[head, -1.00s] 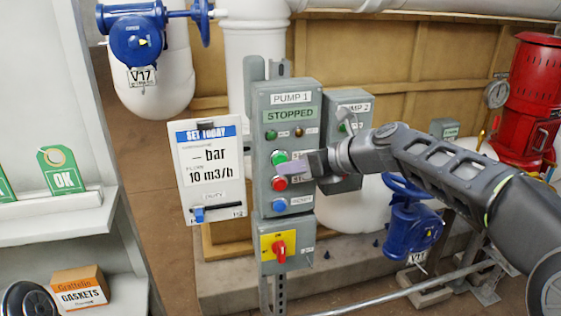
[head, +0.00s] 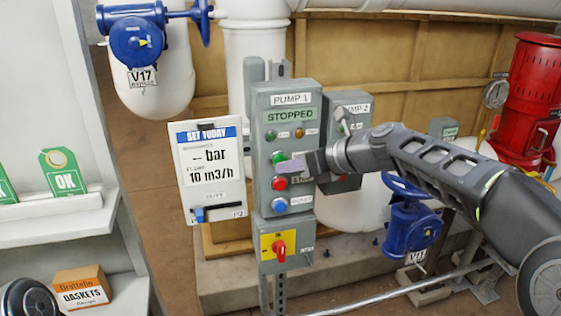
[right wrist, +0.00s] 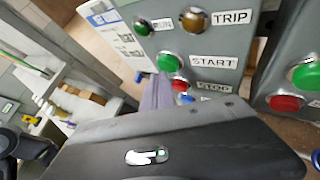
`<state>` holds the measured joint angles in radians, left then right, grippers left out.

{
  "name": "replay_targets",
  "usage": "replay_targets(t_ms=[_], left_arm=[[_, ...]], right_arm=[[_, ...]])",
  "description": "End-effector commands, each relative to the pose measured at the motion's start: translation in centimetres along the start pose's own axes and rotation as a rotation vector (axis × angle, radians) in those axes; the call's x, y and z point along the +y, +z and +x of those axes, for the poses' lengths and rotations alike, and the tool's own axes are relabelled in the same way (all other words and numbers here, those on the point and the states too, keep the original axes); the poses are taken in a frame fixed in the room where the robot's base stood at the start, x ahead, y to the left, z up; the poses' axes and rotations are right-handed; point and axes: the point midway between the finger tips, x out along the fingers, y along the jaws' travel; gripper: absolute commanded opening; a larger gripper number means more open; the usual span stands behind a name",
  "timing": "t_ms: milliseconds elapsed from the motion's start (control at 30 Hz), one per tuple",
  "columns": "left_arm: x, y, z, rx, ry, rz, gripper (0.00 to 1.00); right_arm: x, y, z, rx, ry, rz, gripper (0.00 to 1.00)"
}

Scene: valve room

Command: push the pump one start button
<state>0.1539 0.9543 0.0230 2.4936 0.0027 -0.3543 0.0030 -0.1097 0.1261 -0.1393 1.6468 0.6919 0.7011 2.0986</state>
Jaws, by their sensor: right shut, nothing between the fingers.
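The pump one panel (head: 262,185) is a grey box labelled PUMP 1, and its display (head: 290,115) reads STOPPED. The green start button (head: 279,157) sits above the red stop button (head: 279,184). In the right wrist view the green button (right wrist: 169,62) shows beside the START label. My right gripper (head: 287,166) is shut and empty, its tip just below and overlapping the green button's lower edge. In the right wrist view the gripper (right wrist: 157,88) is close under that button. I cannot tell whether it touches. My left gripper is not in view.
A blue button (head: 279,205) and a yellow plate with a red switch (head: 279,249) are below. The PUMP 2 panel (head: 358,103) stands close on the right, behind my arm. A SET TODAY board (head: 207,160) hangs left. A blue valve (head: 410,225) is at lower right.

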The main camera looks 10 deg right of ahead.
Motion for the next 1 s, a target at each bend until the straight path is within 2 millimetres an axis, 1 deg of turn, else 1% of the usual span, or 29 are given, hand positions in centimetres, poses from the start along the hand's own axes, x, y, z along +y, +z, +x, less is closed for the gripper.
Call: replay_targets(t_ms=[1000], left_arm=[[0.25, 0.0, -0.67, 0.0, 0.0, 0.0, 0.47]], right_arm=[[-0.47, 0.46, 0.65, 0.0, 0.0, 0.001, 0.0]])
